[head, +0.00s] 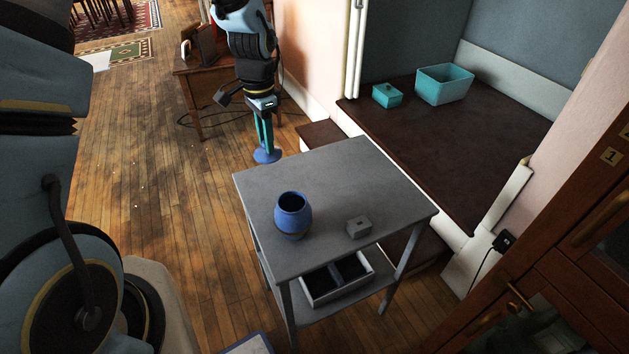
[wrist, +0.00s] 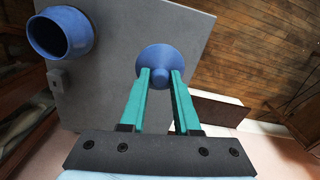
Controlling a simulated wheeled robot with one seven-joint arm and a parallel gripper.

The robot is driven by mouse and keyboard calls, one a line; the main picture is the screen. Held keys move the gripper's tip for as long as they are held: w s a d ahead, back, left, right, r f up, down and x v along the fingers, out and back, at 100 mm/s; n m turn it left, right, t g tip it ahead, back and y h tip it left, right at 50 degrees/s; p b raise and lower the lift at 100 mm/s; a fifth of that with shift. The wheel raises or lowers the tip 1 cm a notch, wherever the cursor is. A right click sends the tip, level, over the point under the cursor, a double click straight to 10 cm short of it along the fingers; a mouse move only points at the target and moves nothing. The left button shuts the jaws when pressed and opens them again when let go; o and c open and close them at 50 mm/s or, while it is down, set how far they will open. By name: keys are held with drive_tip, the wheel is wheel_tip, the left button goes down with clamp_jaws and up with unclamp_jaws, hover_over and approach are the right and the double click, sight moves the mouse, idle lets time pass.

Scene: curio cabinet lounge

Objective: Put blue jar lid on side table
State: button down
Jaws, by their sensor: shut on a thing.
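The blue jar lid (head: 267,154) is held in my gripper (head: 264,138), whose teal fingers point down and are shut on it. In the head view the lid shows just past the far left edge of the grey side table (head: 338,181), in the air. In the wrist view the lid (wrist: 166,62) sits between the fingertips of my gripper (wrist: 160,78), with the grey table top (wrist: 115,75) behind it. The open blue jar (head: 292,215) stands upright on the table, left of its middle, and also shows in the wrist view (wrist: 60,33).
A small grey box (head: 358,227) stands on the table right of the jar. A divided tray (head: 336,277) sits on the lower shelf. A teal lidded box (head: 387,95) and open teal bin (head: 444,84) stand on the dark bench. The table's far part is clear.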

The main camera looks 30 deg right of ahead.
sight(268, 156)
drive_tip(key=f, duration=0.2)
drive_tip(key=f+p, duration=0.1)
drive_tip(key=f, duration=0.2)
drive_tip(key=shift+w+f, duration=0.25)
drive_tip(key=shift+f, duration=0.1)
drive_tip(key=shift+f+p, duration=0.8)
drive_tip(key=shift+f, duration=1.35)
drive_tip(key=shift+f, duration=0.2)
drive_tip(key=c, duration=0.6)
unclamp_jaws()
drive_tip(key=shift+r, duration=0.1)
drive_tip(key=shift+c, duration=0.2)
